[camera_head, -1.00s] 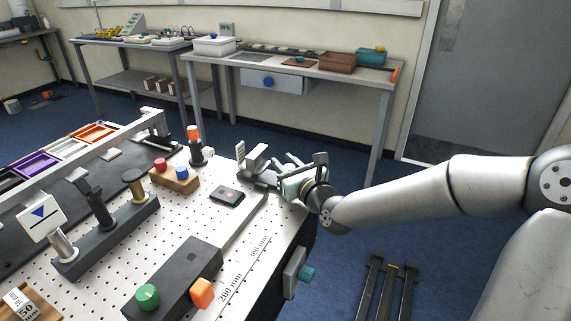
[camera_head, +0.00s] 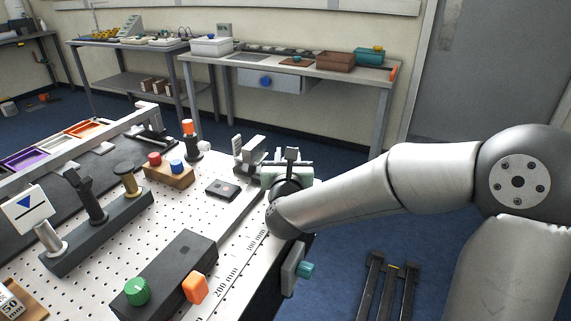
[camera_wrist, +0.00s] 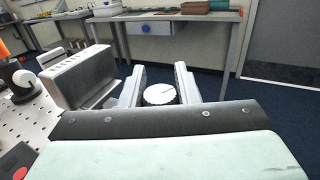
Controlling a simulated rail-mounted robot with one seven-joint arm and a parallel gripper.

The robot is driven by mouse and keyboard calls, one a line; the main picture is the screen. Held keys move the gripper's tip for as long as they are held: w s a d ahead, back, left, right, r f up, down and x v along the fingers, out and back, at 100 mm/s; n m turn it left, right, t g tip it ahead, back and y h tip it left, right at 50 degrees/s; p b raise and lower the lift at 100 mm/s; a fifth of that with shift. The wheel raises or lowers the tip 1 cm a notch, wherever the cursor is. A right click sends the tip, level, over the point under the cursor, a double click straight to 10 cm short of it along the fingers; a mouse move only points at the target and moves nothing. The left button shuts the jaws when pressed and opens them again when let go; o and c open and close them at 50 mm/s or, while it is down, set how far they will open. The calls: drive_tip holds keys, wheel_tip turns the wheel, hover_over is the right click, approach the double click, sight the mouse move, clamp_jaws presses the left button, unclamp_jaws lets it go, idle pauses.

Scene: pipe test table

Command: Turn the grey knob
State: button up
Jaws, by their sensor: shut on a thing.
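The grey knob (camera_wrist: 160,94) is a pale round disc with a thin dark line on its face, in the middle of the wrist view. My gripper (camera_wrist: 158,84) has one finger on each side of it and is shut on it. In the head view my gripper (camera_head: 284,163) is at the far right edge of the pegboard table, beside a grey block-shaped fixture (camera_head: 249,150). The knob is hidden there behind my gripper. The fixture shows large to the left of the fingers in the wrist view (camera_wrist: 80,78).
A dark box with a green knob (camera_head: 137,291) and an orange knob (camera_head: 196,288) sits at the front. A teal knob (camera_head: 305,269) is on the table's side. Red and blue buttons on a wooden block (camera_head: 168,175) stand left of my gripper.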

drive_tip(key=m+h+b, duration=0.1)
drive_tip(key=h+b, duration=0.1)
drive_tip(key=b, duration=0.1)
drive_tip(key=m+g+h+b, duration=0.1)
drive_tip(key=m+h+b, duration=0.1)
drive_tip(key=h+b, duration=0.1)
drive_tip(key=m+h+b, duration=0.1)
drive_tip(key=h+b, duration=0.1)
drive_tip(key=b, duration=0.1)
drive_tip(key=shift+s+d+f+m, duration=0.15)
drive_tip(key=shift+d+f+m, duration=0.1)
drive_tip(key=shift+f+m, duration=0.15)
drive_tip(key=h+b, duration=0.1)
drive_tip(key=m+g+h+b, duration=0.1)
drive_tip(key=b, duration=0.1)
drive_tip(key=shift+d+r+m+g+h, duration=0.2)
drive_tip(key=shift+r+m+g+h, duration=0.1)
drive_tip(key=shift+r, duration=0.05)
drive_tip(key=shift+r, duration=0.1)
drive_tip(key=o, duration=1)
drive_tip(key=shift+c, duration=0.2)
